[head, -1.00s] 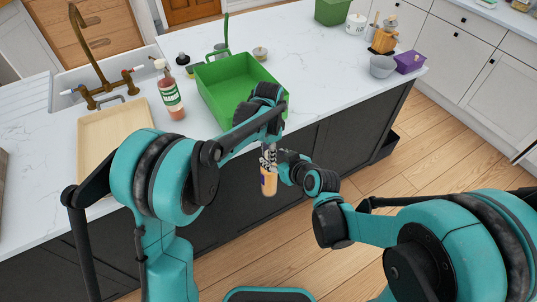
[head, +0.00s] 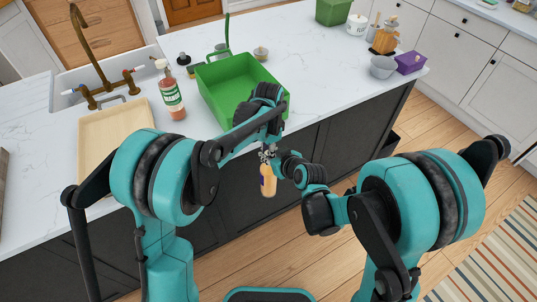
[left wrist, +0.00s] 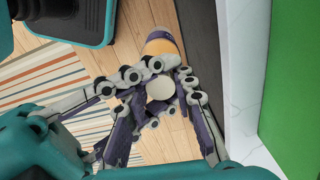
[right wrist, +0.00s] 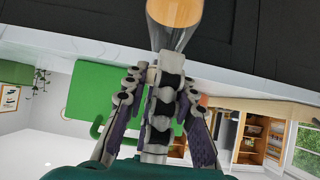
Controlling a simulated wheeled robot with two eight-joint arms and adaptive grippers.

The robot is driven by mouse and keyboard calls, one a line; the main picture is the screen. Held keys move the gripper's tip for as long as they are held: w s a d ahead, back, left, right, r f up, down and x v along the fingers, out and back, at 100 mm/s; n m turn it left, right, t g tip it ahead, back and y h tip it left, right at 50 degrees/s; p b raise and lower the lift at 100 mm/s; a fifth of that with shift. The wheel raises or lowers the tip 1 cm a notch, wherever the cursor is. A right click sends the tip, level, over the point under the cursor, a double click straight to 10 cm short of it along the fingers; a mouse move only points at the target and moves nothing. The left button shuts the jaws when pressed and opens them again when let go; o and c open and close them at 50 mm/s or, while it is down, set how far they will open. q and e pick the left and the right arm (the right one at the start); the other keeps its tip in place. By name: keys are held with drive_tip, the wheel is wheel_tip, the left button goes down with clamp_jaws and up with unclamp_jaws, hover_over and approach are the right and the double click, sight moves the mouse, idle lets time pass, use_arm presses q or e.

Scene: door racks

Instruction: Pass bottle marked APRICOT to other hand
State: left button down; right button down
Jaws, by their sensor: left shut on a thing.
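An amber bottle (head: 268,181) with a purple label hangs in front of the island, its lettering too small to read. My left gripper (head: 267,155) is shut on its upper end. In the left wrist view the round pale cap (left wrist: 160,88) shows between the fingers, with the amber body (left wrist: 160,46) beyond. My right gripper (head: 277,160) is at the bottle's upper part, close against the left one. In the right wrist view its fingers (right wrist: 161,85) stand apart, with jointed grey parts between them and the bottle (right wrist: 175,12) just beyond. Contact with the bottle is hidden.
A green bin (head: 225,85) stands on the white island counter behind the grippers. A red-brown soap bottle (head: 172,97) and a beige tray (head: 113,128) are to the left. A purple box (head: 409,62) and grey bowl (head: 383,67) are at the right. Wooden floor lies below the bottle.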

use_arm(q)
drive_tip(key=c, duration=1.2)
unclamp_jaws()
drive_tip(key=shift+w+d, duration=0.1)
drive_tip(key=shift+d, duration=0.15)
drive_tip(key=shift+o, duration=0.2)
drive_tip(key=shift+r, duration=0.1)
wheel_tip(320, 180, up, 11)
drive_tip(key=s+a+r+n+t, duration=0.35)
drive_tip(key=s+a+n, duration=0.25)
drive_tip(key=s+a, duration=0.35)
drive_tip(key=s+a+f+n+t, duration=0.2)
drive_tip(key=s+a+n, duration=0.1)
drive_tip(key=s, duration=0.2)
drive_tip(key=s+a+f+n+t, duration=0.1)
drive_tip(key=s+a+f+n, duration=0.2)
drive_tip(key=s, duration=0.3)
drive_tip(key=shift+s+a+f+n+t, duration=0.25)
drive_tip(key=shift+a+n+t, duration=0.1)
drive_tip(key=shift+a, duration=0.1)
